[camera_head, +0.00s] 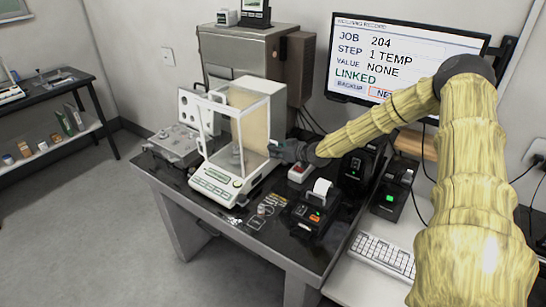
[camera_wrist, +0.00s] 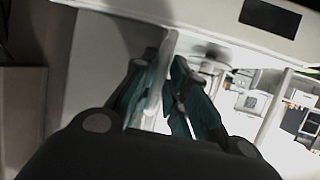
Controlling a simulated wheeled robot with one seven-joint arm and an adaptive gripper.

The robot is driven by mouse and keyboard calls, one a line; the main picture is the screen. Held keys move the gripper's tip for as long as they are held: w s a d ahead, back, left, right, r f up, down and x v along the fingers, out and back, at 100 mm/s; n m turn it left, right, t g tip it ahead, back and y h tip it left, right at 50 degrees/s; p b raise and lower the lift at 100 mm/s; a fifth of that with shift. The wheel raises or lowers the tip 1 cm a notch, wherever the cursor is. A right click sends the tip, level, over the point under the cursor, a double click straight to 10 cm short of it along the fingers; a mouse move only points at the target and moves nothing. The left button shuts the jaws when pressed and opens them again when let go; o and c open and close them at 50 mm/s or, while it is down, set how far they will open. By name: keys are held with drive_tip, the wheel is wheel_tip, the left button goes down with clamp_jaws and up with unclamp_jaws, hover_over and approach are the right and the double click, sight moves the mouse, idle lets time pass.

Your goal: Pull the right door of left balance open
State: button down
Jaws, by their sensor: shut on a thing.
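The left balance (camera_head: 215,183) is a white instrument with a tall glass draft shield, standing on the dark table. Its right door (camera_head: 262,125) is the glass side panel facing my arm; I cannot tell whether it stands slightly ajar. My gripper (camera_head: 284,151) is at the right side of the shield, low on that door. In the wrist view, my gripper (camera_wrist: 160,98) has its teal-padded fingers closed around a pale upright bar, the door handle (camera_wrist: 160,80). The fingers hide part of the handle.
A small printer (camera_head: 313,213) stands on the table right of the balance, with a red-topped box (camera_head: 300,172) behind it. A grey cabinet (camera_head: 235,55) rises behind. A monitor (camera_head: 400,60) and keyboard (camera_head: 383,256) are to the right. Small items lie at the table's front.

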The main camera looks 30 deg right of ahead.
drive_tip(key=c, duration=1.5)
unclamp_jaws()
drive_tip(key=shift+v, duration=5.95)
drive_tip(key=shift+d, duration=0.1)
drive_tip(key=shift+r, duration=0.1)
